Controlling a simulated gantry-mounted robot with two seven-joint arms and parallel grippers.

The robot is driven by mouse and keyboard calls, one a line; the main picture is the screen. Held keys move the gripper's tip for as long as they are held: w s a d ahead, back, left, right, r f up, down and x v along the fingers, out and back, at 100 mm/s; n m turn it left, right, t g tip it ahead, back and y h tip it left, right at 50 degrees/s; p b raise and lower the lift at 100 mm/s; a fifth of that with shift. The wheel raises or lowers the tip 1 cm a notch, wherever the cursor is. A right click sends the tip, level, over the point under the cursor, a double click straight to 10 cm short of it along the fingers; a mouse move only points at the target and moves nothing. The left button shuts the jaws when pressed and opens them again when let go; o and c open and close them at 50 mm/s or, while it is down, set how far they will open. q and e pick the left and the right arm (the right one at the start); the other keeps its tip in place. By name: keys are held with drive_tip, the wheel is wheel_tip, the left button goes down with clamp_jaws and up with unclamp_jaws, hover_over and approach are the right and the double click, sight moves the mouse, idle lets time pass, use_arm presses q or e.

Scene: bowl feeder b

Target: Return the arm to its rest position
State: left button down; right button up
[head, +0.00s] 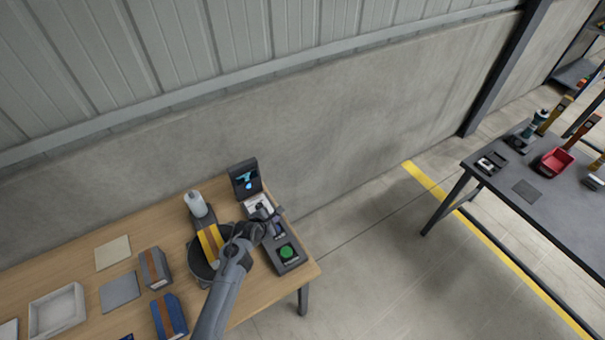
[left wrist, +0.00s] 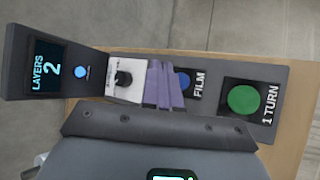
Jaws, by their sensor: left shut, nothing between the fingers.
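My left arm comes in over the wooden table, and its gripper (head: 268,214) is above the control panel (head: 292,266). In the left wrist view the purple-grey fingers (left wrist: 164,85) are shut with nothing between them. They appear over the panel between the black knob (left wrist: 123,79) and the blue FILM button (left wrist: 183,80), partly covering that stretch; I cannot tell whether they touch it. The display (left wrist: 49,69) reads LAYERS 2. The green 1 TURN button (left wrist: 244,99) is clear of the fingers. My right gripper is not in view.
A grey box (head: 155,268), a blue box (head: 169,317) and a white tray (head: 57,311) stand left. A dark table (head: 560,215) stands far right across open floor.

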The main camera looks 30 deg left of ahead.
use_arm(q)
drive_tip(key=shift+m+g, duration=0.3)
drive_tip(key=shift+g, duration=0.4)
drive_tip(key=s+f+p, duration=0.1)
drive_tip(key=s, duration=0.1)
drive_tip(key=s+p, duration=0.1)
drive_tip(key=s, duration=0.1)
drive_tip(key=s+f+p, duration=0.1)
drive_tip(key=s, duration=0.1)
drive_tip(key=shift+s+a+f, duration=0.25)
drive_tip(key=shift+s+f, duration=0.05)
drive_tip(key=shift+s, duration=0.1)
drive_tip(key=s+d+r+m+g+p, duration=0.1)
drive_tip(key=s+d+r+m+p, duration=0.1)
drive_tip(key=s+d+r+m, duration=0.2)
drive_tip(key=s+d+r+m+g+h+p, duration=0.1)
drive_tip(key=s+d+r+m+p, duration=0.2)
drive_tip(key=s+r+m, duration=0.7)
drive_tip(key=s+d+r+m+g+p, duration=0.2)
drive_tip(key=s+d+r+m, duration=0.5)
drive_tip(key=r+m, duration=0.6)
drive_tip(key=s+m+p, duration=0.1)
drive_tip(key=m, duration=0.1)
drive_tip(key=shift+d+r+m, duration=0.2)
drive_tip(key=shift+r+m, duration=0.2)
drive_tip(key=shift+s, duration=0.1)
